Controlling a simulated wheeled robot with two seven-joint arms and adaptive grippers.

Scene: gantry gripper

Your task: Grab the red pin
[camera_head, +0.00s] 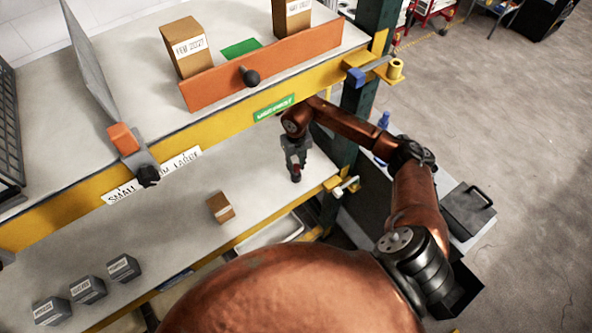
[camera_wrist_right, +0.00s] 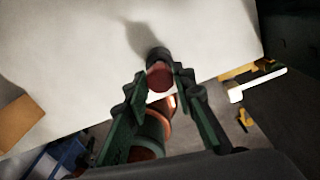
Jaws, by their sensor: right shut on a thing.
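The red pin (camera_wrist_right: 159,78) shows in the right wrist view as a round red end with a dark part behind it, between my right gripper's (camera_wrist_right: 160,85) two fingers. In the head view the red pin (camera_head: 296,169) is a small dark red spot at the tip of my right gripper (camera_head: 295,172), over the right end of the lower shelf (camera_head: 270,190). My right gripper is shut on the pin. Its shadow falls on the pale shelf surface. Whether the pin touches the shelf is hard to tell. My left gripper is not in view.
A brown box (camera_head: 221,207) stands on the lower shelf left of my right gripper, and several grey boxes (camera_head: 85,289) stand farther left. The upper shelf's yellow edge (camera_head: 225,132) is close to my right arm. A green post (camera_head: 362,100) stands behind the arm.

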